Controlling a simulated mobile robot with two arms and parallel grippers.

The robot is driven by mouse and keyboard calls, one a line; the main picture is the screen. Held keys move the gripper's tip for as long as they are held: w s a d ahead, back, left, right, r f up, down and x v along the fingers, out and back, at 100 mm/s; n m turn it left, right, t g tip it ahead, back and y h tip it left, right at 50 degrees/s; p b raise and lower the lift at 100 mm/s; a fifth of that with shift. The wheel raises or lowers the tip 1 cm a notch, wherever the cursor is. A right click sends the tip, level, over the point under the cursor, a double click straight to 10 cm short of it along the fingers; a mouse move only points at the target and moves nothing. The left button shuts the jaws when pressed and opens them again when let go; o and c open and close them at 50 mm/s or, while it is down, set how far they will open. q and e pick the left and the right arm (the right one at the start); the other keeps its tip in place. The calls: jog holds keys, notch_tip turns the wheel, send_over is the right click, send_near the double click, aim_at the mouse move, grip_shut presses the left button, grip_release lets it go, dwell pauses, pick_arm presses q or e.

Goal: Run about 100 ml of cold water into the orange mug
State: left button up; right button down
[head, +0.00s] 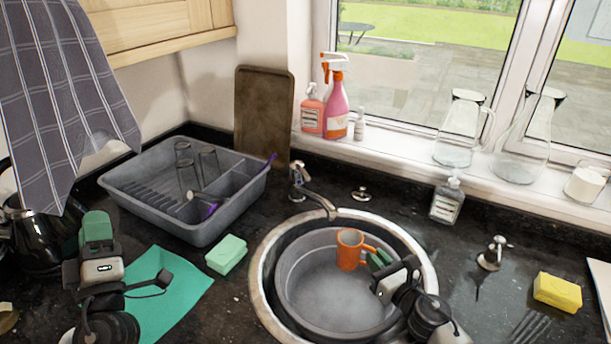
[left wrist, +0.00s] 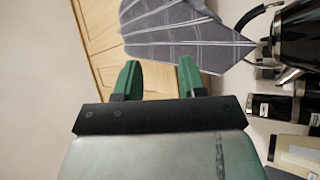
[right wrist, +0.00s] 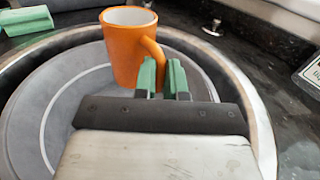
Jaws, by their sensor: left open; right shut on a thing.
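The orange mug (head: 350,252) is upright over the grey bowl (head: 300,290) in the round sink (head: 262,300). My right gripper (head: 379,261) is shut on its handle, from the right. In the right wrist view the fingers (right wrist: 163,78) close on the handle of the mug (right wrist: 124,50); its pale inside shows, but not its bottom. The metal tap (head: 312,193) stands behind the sink, its spout tip just above and left of the mug in the head view. No water stream shows. My left gripper (head: 97,230) is open and empty at the left, away from the tap.
A grey dish rack (head: 215,222) with glasses stands left of the tap. A green sponge (head: 227,255) and green cloth (head: 165,300) lie left of the sink. A soap bottle (head: 447,200), metal fitting (head: 492,253) and yellow sponge (head: 557,292) are on the right.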

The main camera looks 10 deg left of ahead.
aim_at(304, 176)
pick_arm(q)
jog(key=w+d+f+m+g+h, duration=0.25)
jog(key=w+d+m+h, duration=1.15)
jog(key=w+d+m, duration=0.95)
jog(key=w+d+f+m+g+h, duration=0.1)
jog(key=w+d+f+m, duration=0.1)
jog(key=w+f+m, duration=0.1)
jog(key=w+d+f+m+g+h, duration=0.1)
jog(key=w+d+f+m+g, duration=0.1)
jog(key=w+m, duration=0.3)
jog(key=w+d+f+m+g+h, duration=0.1)
jog(key=w+d+f+m, duration=0.2)
jog(key=m, duration=0.6)
jog(key=shift+w+f+g, duration=0.25)
jog(key=shift+w+f, duration=0.4)
jog(key=shift+w, duration=0.1)
jog(key=shift+c, duration=0.2)
grip_shut()
